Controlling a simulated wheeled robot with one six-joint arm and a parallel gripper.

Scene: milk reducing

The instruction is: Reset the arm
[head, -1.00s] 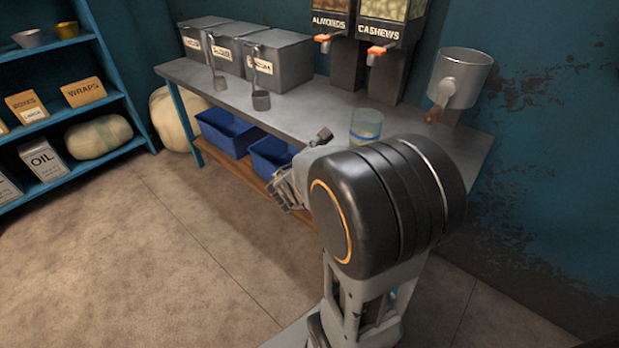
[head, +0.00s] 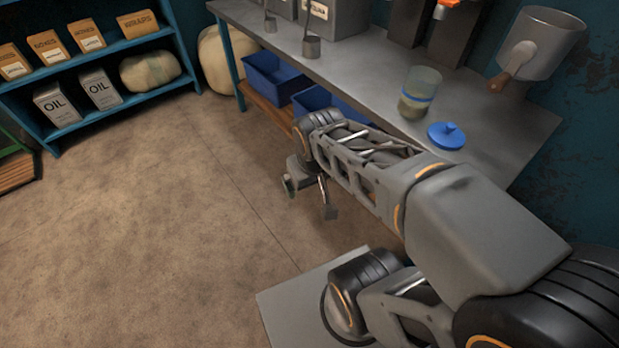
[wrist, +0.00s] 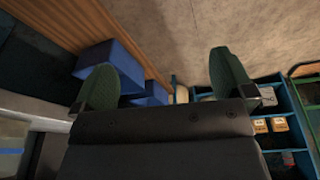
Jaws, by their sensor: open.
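My gripper (head: 309,200) hangs at the end of my arm in the head view, over the bare floor in front of the metal table (head: 480,120). Its two fingers are spread apart with nothing between them. The wrist view also shows the gripper (wrist: 168,85), with its two green fingertips wide apart and empty. My arm stretches from the lower right toward the table's front edge. The gripper is apart from the table and touches nothing that I can see.
Blue bins (head: 275,78) sit on the wooden lower shelf. A blue shelf unit (head: 110,110) stands at the left. The floor (head: 150,230) is clear.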

